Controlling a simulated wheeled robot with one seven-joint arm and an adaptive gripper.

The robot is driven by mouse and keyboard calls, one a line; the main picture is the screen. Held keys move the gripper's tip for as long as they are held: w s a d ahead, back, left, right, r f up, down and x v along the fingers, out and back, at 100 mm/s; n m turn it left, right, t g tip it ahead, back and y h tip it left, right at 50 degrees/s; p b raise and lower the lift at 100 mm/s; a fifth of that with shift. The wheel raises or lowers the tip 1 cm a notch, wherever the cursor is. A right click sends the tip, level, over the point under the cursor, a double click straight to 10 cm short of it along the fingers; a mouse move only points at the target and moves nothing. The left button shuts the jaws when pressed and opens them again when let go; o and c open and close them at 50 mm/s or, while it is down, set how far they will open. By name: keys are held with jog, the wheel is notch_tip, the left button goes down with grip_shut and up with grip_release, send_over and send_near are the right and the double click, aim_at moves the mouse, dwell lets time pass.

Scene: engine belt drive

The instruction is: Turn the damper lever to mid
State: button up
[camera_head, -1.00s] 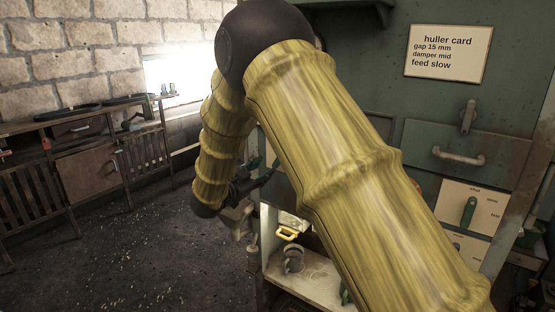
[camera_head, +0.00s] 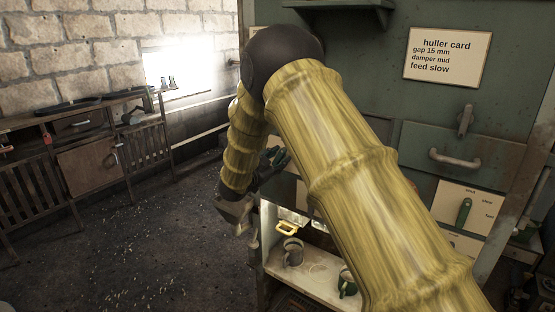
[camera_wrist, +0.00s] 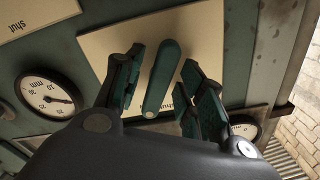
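A green lever (camera_wrist: 162,78) stands out from a cream plate (camera_wrist: 104,50) in the wrist view. I cannot confirm from the label that this is the damper lever. My gripper (camera_wrist: 161,62) is open, with one finger on each side of the lever and a visible gap on both sides. In the head view my gripper (camera_head: 270,164) is partly hidden behind my arm, close to the green machine. The huller card (camera_head: 446,57) reads gap 15 mm, damper mid, feed slow.
A round mm gauge (camera_wrist: 48,93) sits left of the lever, and a second plate (camera_wrist: 30,14) is at the upper left. Another green lever (camera_head: 464,212) on a slow/fast plate is at the right. Mugs (camera_head: 293,252) stand on a low shelf (camera_head: 318,262).

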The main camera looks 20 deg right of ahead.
grip_shut()
jog(key=shift+f+m+b, duration=0.2)
jog(key=shift+m+b, duration=0.2)
jog(key=shift+b, duration=0.45)
jog(key=shift+f+m+b, duration=0.15)
jog(key=shift+m+b, duration=0.25)
jog(key=shift+b, duration=0.6)
jog(key=shift+m+b, duration=0.6)
jog(key=shift+b, duration=0.5)
jog(key=m+b, duration=0.1)
jog(key=b, duration=0.1)
jog(key=m+b, duration=0.2)
jog(key=shift+r+b, duration=0.25)
jog(key=shift+b, duration=0.05)
jog(key=shift+a, duration=0.1)
grip_release()
jog(key=shift+w+r, duration=0.1)
